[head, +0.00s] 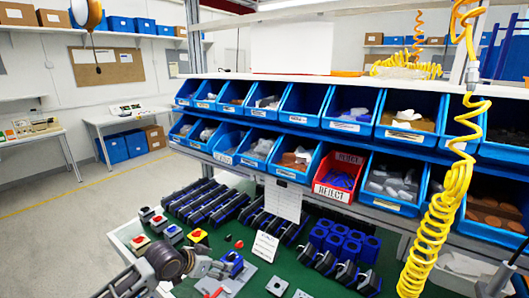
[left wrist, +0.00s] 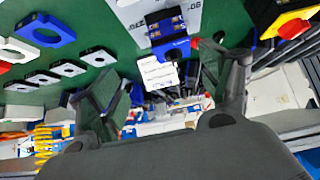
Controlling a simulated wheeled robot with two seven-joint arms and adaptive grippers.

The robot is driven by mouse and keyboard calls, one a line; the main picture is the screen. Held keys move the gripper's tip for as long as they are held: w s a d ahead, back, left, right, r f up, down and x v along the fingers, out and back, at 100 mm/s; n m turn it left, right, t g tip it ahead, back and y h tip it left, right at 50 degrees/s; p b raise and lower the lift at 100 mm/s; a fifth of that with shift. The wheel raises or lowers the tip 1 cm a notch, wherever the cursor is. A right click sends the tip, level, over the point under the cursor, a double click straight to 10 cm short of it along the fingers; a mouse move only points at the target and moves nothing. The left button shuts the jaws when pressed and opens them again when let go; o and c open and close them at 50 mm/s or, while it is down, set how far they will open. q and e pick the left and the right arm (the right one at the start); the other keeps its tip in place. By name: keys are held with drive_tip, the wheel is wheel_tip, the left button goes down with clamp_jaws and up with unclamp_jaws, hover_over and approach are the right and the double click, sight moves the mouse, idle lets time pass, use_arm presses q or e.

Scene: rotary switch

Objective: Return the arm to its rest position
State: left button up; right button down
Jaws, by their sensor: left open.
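My left arm comes in at the lower left of the head view, and its dark gripper (head: 210,268) is low over the front of the green table (head: 298,277). In the left wrist view the two fingers of the left gripper (left wrist: 170,88) stand wide apart with nothing clasped between them. A blue block with a dark face (left wrist: 168,38) lies beyond the fingers; a blue block (head: 232,262) on a grey plate shows beside the gripper in the head view. A red-and-yellow rotary switch (head: 197,236) sits left of it. I cannot make out my right gripper.
Two rows of blue bins (head: 300,100) and a red reject bin (head: 338,178) stand behind the table. Several dark-and-blue parts (head: 340,255) fill the table's middle. A yellow coiled hose (head: 440,215) hangs at the right. Open floor (head: 90,205) lies to the left.

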use_arm(q)
drive_tip(key=s+d+f+g+y, duration=0.1)
drive_tip(key=s+d+f, duration=0.1)
drive_tip(key=s, duration=0.4)
drive_tip(key=s+d+f, duration=0.2)
drive_tip(key=s+f, duration=0.1)
drive_tip(key=s, duration=0.2)
drive_tip(key=s+a+f+n+g+y, duration=0.1)
drive_tip(key=s+a+n+y, duration=0.1)
drive_tip(key=s+a, duration=0.45)
drive_tip(key=s+a+f+n+g+y, duration=0.2)
drive_tip(key=s+a+n, duration=0.1)
drive_tip(key=s, duration=0.7)
wheel_tip(320, 180, down, 32)
drive_tip(key=s, duration=0.2)
drive_tip(key=s+a+f+g, duration=0.1)
drive_tip(key=s+a+f, duration=0.1)
drive_tip(key=s+f, duration=0.8)
drive_tip(key=s+a+f+g, duration=0.1)
drive_tip(key=s+a+f, duration=0.1)
drive_tip(key=s+f, duration=0.8)
drive_tip(key=shift+s+a+f+m, duration=0.15)
drive_tip(key=shift+s+f+m, duration=0.15)
drive_tip(key=shift+s, duration=0.95)
use_arm(e)
drive_tip(key=shift+a, duration=0.8)
